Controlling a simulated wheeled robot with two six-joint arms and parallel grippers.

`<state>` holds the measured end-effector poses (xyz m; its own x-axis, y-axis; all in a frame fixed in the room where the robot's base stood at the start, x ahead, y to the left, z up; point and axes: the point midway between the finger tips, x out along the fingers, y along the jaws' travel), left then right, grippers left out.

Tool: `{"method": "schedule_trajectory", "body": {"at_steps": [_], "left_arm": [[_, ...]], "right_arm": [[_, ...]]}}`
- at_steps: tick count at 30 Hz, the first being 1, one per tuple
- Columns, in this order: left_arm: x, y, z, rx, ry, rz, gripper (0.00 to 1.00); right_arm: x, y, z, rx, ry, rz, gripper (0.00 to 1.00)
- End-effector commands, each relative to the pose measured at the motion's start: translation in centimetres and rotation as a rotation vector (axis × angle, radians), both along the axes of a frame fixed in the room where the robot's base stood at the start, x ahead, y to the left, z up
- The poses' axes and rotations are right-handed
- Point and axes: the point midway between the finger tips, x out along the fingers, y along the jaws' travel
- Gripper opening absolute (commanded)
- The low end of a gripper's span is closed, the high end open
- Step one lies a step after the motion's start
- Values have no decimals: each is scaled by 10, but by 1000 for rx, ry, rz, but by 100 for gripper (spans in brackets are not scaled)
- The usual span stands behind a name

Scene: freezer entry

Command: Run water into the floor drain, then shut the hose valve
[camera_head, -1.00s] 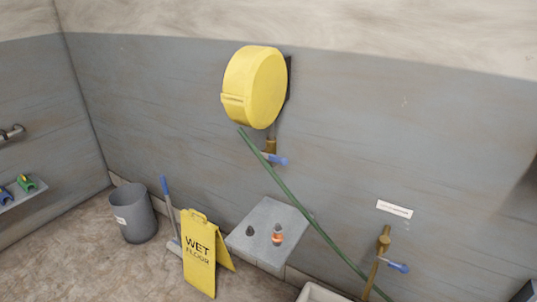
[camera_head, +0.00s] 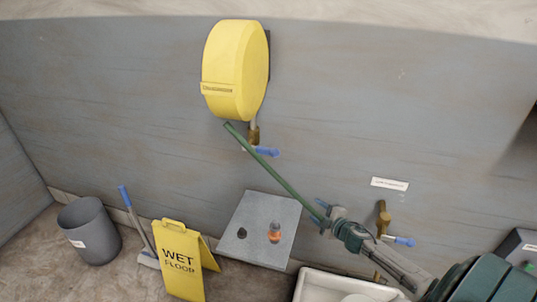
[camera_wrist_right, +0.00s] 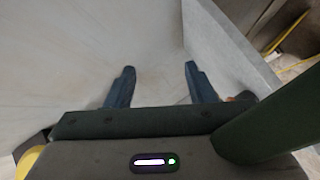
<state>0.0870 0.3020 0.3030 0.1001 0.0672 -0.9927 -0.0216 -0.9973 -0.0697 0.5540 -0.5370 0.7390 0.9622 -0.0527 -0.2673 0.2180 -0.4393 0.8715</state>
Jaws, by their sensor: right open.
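A yellow hose reel (camera_head: 235,68) is on the grey wall. A brass valve with a blue lever (camera_head: 267,152) sits just under it. My right gripper (camera_head: 323,218) is open, right of the grey platform. In the right wrist view its two fingers (camera_wrist_right: 160,82) stand apart with nothing between them. A brass tap with a blue handle (camera_head: 404,241) is on the wall beyond my right arm. I see no floor drain. My left gripper is out of view.
A yellow wet-floor sign (camera_head: 180,262), a grey bin (camera_head: 88,232) and a blue-handled tool (camera_head: 132,215) stand at left. A white basin (camera_head: 318,284) is at the bottom.

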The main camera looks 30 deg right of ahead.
Motion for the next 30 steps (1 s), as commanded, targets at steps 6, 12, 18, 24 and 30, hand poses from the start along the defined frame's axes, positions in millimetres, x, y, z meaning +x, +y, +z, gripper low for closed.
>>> {"method": "schedule_trajectory", "body": {"at_steps": [6, 12, 18, 24, 30], "left_arm": [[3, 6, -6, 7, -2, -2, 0], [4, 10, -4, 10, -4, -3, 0], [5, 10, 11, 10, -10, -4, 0], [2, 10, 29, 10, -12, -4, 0], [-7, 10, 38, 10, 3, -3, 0]], "right_arm": [[42, 55, 172, -301, -252, 318, 49], [43, 83, 221, -400, -323, 418, 49], [54, 86, 228, -402, -332, 417, 49], [78, 94, 227, -397, -329, 416, 49], [110, 105, 225, -398, -328, 417, 49]]}}
